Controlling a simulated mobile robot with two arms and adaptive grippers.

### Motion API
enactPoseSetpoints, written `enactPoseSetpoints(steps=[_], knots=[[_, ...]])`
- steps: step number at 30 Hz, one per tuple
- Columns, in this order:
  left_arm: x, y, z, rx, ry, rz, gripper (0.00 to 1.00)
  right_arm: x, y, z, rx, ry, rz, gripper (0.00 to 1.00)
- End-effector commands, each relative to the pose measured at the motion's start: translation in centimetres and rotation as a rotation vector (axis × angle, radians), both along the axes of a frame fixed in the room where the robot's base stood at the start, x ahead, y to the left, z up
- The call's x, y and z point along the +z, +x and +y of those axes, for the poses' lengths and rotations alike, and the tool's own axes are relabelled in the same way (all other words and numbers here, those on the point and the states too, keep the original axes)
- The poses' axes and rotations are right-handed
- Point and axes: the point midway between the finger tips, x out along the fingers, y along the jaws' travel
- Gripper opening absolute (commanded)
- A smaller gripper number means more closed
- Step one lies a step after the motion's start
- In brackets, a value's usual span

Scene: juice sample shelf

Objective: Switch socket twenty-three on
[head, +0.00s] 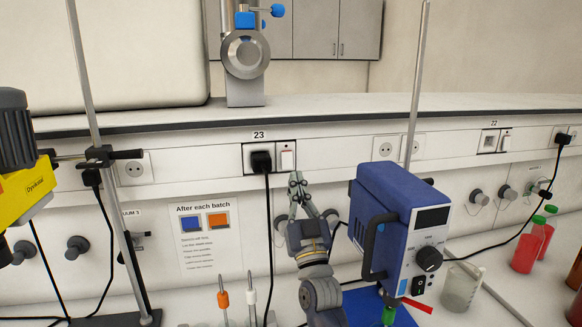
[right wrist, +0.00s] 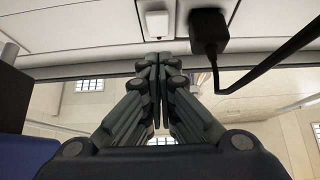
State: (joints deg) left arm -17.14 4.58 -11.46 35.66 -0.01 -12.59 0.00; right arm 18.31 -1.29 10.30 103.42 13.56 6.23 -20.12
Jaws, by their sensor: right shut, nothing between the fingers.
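Socket twenty-three (head: 249,168) is in the wall rail under a "23" label, with a black plug (head: 261,161) in it. Its white rocker switch (head: 288,159) is just right of the plug, in the same dark frame. In the right wrist view the switch (right wrist: 157,22) has a small red spot at its edge, and the plug (right wrist: 208,32) is to its right. I cannot tell the switch's position. My right gripper (head: 296,178) is shut and empty, its tips just below the switch; they also show in the right wrist view (right wrist: 157,60). My left gripper is out of view.
A blue device (head: 402,225) stands close right of my right arm. The black cable (head: 270,235) hangs left of it. A metal stand (head: 100,130) and yellow device (head: 25,195) are at left. Socket 22 (head: 490,141) and red bottles (head: 527,248) are at right.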

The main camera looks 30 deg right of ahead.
Motion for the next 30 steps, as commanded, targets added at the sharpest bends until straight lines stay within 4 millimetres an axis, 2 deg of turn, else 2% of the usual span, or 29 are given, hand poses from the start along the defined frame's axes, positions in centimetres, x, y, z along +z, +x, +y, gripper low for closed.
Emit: enactPoseSetpoints(steps=[1, 2, 12, 30], knots=[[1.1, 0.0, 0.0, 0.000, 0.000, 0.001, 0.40, 1.3, 1.0, -0.2, -0.001, -0.001, -0.001, 0.00], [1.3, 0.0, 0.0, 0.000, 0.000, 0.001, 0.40, 1.7, 1.5, -0.4, -0.001, -0.001, -0.001, 0.00], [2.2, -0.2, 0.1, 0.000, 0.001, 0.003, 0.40, 0.8, 4.7, -1.2, 0.001, 0.000, 0.001, 0.00], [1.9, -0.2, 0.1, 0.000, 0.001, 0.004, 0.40, 0.3, 5.3, -1.3, 0.001, -0.002, -0.004, 0.00]])
